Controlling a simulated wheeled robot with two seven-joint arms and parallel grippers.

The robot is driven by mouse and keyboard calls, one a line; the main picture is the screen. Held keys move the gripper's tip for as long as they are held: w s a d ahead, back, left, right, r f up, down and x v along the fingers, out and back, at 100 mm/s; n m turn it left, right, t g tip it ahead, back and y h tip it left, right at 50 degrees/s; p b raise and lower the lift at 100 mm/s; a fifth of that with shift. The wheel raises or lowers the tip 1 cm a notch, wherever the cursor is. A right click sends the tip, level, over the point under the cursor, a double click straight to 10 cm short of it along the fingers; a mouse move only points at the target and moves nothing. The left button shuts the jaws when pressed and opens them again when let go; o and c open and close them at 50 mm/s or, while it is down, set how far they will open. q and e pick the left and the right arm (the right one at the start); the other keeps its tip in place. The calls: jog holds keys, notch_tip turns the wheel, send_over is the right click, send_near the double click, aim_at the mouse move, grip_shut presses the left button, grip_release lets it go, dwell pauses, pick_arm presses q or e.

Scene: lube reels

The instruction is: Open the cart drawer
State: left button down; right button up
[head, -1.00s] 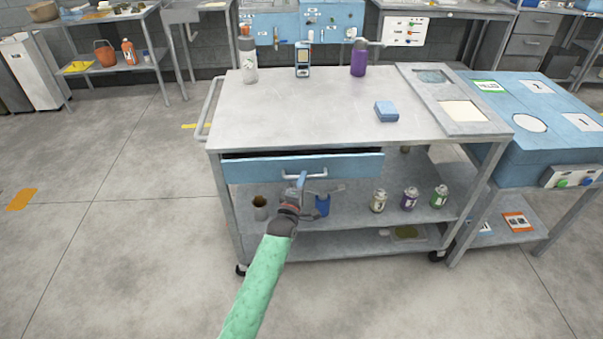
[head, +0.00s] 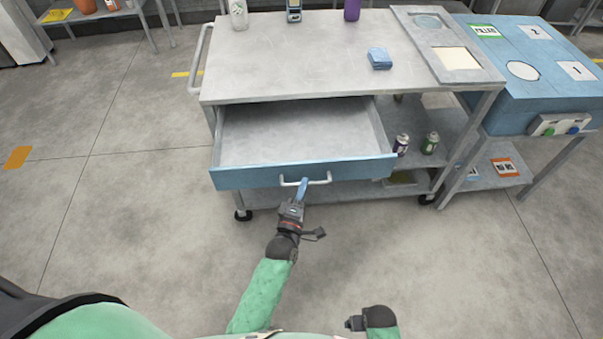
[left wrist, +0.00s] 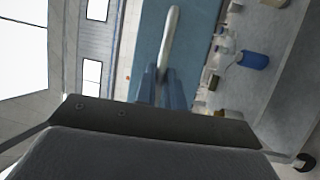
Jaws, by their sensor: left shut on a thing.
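The cart drawer (head: 302,174) has a blue front and a grey inside, and stands well out from under the cart top (head: 300,55). Its inside looks empty. A pale bar handle (head: 318,181) runs across the middle of the front. My left gripper (head: 301,188) is shut on the handle. In the left wrist view, the blue fingers (left wrist: 162,88) are on the pale handle (left wrist: 171,38). My right gripper (head: 354,323) is low at the bottom of the head view, apart from the cart, and its jaws are too small to read.
On the cart top are a blue block (head: 380,59), a purple bottle (head: 352,10) and a white bottle (head: 238,14). Cans (head: 430,143) stand on the lower shelf. A blue bench (head: 530,75) adjoins at right.

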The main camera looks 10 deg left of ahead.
pick_arm(q)
jog(key=shift+s+d, duration=0.15)
jog(key=shift+s, duration=0.35)
pick_arm(e)
jog(key=shift+s+f, duration=0.1)
jog(key=shift+f, duration=0.2)
pick_arm(q)
jog(key=c, duration=1.5)
grip_release()
jog(key=shift+s, duration=0.1)
jog(key=b+v, duration=0.2)
jog(key=v, duration=0.5)
jog(key=shift+s+b, duration=0.3)
pick_arm(e)
notch_tip(320, 180, up, 11)
jog(key=w+a, duration=0.1)
jog(key=shift+w+f, duration=0.2)
jog(key=shift+w, duration=0.15)
pick_arm(q)
jog(key=shift+f, duration=0.1)
pick_arm(e)
jog(key=shift+w, duration=0.1)
